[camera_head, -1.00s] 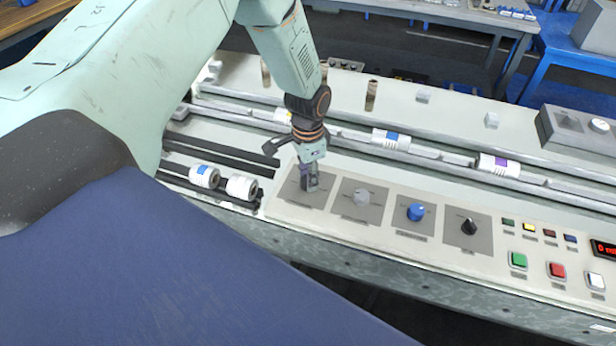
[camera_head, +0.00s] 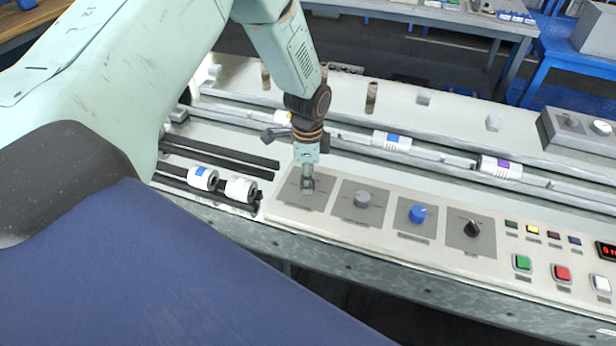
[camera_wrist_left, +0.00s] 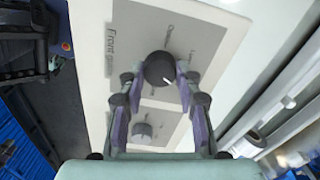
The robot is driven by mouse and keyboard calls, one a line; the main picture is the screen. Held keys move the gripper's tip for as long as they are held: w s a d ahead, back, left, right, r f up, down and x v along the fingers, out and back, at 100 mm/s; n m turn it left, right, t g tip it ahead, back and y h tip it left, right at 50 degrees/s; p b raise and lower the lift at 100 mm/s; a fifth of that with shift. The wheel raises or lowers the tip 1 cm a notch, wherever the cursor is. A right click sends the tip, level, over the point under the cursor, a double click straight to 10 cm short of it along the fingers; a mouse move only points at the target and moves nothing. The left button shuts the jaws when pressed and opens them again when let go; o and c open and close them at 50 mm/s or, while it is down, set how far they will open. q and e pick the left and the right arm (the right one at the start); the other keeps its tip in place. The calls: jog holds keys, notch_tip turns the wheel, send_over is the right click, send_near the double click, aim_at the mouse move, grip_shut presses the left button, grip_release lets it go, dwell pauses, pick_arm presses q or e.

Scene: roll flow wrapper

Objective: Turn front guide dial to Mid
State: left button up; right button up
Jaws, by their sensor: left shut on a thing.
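My right gripper is not in view.
To the right on the panel are a grey dial (camera_head: 362,199), a blue dial (camera_head: 417,214) and a black dial (camera_head: 471,228). Beyond them are green (camera_head: 522,262), red (camera_head: 562,273) and white (camera_head: 601,284) buttons. White rolls (camera_head: 240,189) lie left of the panel.

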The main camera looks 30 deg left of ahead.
pick_arm(q)
jog(key=shift+s+f, duration=0.15)
jog(key=shift+s, duration=0.05)
jog(key=o, duration=1.2)
jog(key=shift+w, duration=0.15)
jog(key=shift+c, duration=0.2)
jog(key=shift+r, duration=0.25)
jog(key=shift+w+r, duration=0.1)
jog(key=shift+r, duration=0.25)
notch_tip(320, 180, up, 11)
